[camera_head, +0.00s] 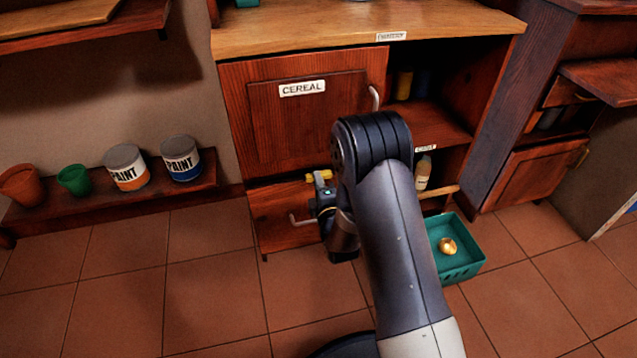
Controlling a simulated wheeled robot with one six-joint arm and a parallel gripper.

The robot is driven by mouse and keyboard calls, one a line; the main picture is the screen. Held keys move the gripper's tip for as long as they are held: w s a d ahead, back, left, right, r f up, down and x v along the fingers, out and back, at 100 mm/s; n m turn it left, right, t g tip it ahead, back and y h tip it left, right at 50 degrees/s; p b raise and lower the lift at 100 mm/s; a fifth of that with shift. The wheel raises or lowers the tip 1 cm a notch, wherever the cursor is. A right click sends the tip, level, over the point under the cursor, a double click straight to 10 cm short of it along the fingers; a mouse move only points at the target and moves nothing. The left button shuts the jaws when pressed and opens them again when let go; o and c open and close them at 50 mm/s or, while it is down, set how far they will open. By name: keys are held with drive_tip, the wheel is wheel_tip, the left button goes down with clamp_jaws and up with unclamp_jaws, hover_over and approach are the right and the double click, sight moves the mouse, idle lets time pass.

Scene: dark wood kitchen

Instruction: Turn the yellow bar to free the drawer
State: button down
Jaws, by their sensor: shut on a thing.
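The yellow bar (319,176) shows at the top of the drawer front, just below the cereal door. My gripper (324,191) is at the bar and shut on it; the fingertips are small and partly hidden by my arm. The drawer (278,212) is under the cereal door, and its front looks flush with the cabinet. Its metal handle (298,221) sticks out left of my gripper. My arm hides the right part of the drawer front.
The cereal door (290,130) above is closed. A teal bin (470,262) holding a gold round object (447,246) stands on the floor to the right. Paint cans (126,168) and pots line a low shelf at left. The tiled floor at front left is clear.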

drive_tip(key=c, duration=1.4)
unclamp_jaws()
drive_tip(key=shift+o, duration=0.2)
drive_tip(key=shift+s, duration=0.1)
drive_tip(key=p+v, duration=0.2)
drive_tip(key=v, duration=0.8)
drive_tip(key=shift+s, duration=0.3)
drive_tip(key=shift+w, duration=0.1)
drive_tip(key=b+x, duration=0.2)
drive_tip(key=x, duration=0.8)
drive_tip(key=shift+w, duration=0.35)
